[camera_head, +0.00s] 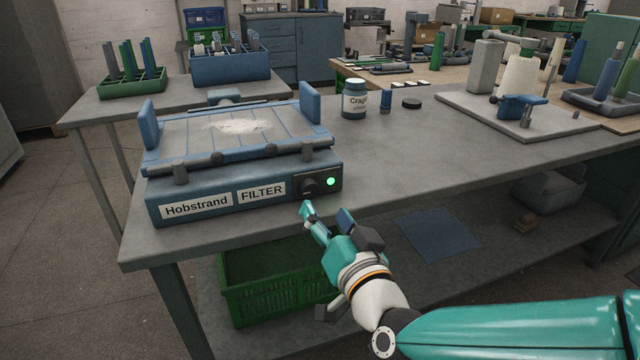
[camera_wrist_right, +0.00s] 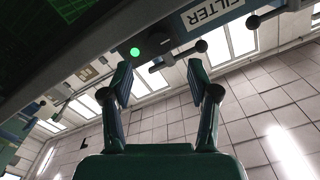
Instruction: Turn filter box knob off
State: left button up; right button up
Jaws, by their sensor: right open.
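The blue filter box (camera_head: 220,205) stands at the front left of the grey workbench, with "Hobstrand" and "FILTER" labels on its front. Its black knob (camera_head: 309,187) is on a dark panel at the right end of that front. A green light (camera_head: 331,182) glows beside the knob. My right gripper (camera_head: 326,213) is open and empty, just below and in front of the panel, apart from the knob. In the right wrist view, the open fingers (camera_wrist_right: 160,70) point towards the box's front, with the lit green light (camera_wrist_right: 157,42) between and beyond them. I cannot make out the knob's setting. My left gripper is out of view.
A framed tray with white powder (camera_head: 235,127) sits on the box. A labelled jar (camera_head: 354,101) and small dark containers stand to its right. A green crate (camera_head: 270,295) is under the bench. The bench top right of the box is mostly clear.

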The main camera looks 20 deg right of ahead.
aim_at(312, 192)
jog(key=w, duration=0.7)
jog(key=shift+a+f+b, duration=0.1)
jog(key=shift+b, duration=0.25)
